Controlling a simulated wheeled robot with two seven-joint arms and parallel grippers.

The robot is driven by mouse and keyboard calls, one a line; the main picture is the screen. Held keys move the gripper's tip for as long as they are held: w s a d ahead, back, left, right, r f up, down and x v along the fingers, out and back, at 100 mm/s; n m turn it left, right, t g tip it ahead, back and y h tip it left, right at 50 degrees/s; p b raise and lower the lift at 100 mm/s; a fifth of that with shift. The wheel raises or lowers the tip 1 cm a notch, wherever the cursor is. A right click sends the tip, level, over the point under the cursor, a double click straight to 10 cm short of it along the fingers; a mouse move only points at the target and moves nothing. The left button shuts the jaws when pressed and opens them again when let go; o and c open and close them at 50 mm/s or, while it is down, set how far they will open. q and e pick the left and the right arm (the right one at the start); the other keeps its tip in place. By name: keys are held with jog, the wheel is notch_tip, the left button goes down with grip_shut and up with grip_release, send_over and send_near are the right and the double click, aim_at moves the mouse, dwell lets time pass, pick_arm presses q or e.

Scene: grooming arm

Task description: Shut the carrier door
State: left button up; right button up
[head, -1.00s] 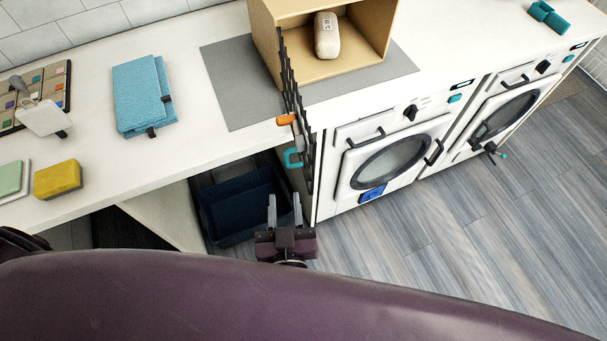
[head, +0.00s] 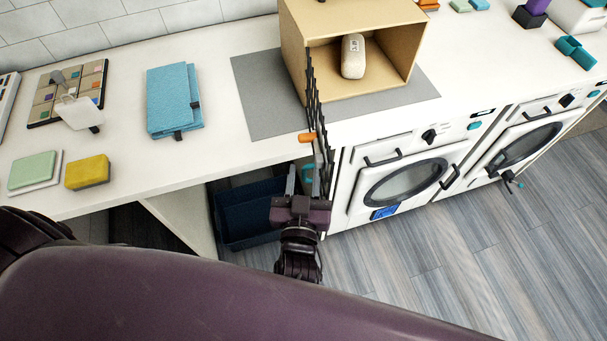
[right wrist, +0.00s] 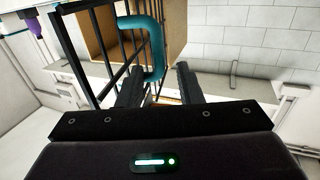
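The tan carrier (head: 293,60) stands on a grey mat on the counter, its front open. A pale object (head: 352,56) lies inside it. Its black barred door (head: 316,115) is swung open, sticking out past the counter's front edge. The door has an orange latch (head: 307,138) and a teal handle (head: 308,172). My right gripper (head: 304,176) is open just below the door, at the handle. In the right wrist view the teal handle (right wrist: 157,50) shows between and beyond the open fingers (right wrist: 158,88); contact cannot be told. My left gripper is out of view.
Two front-loading machines (head: 405,180) stand right of the door, under the counter. A dark blue bin (head: 250,205) is under the counter behind my right gripper. A folded blue towel (head: 174,100) and a yellow sponge (head: 87,172) lie on the counter at left. The grey mat (head: 262,95) is bare left of the carrier.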

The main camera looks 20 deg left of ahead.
jog(key=shift+c, duration=0.3)
grip_shut()
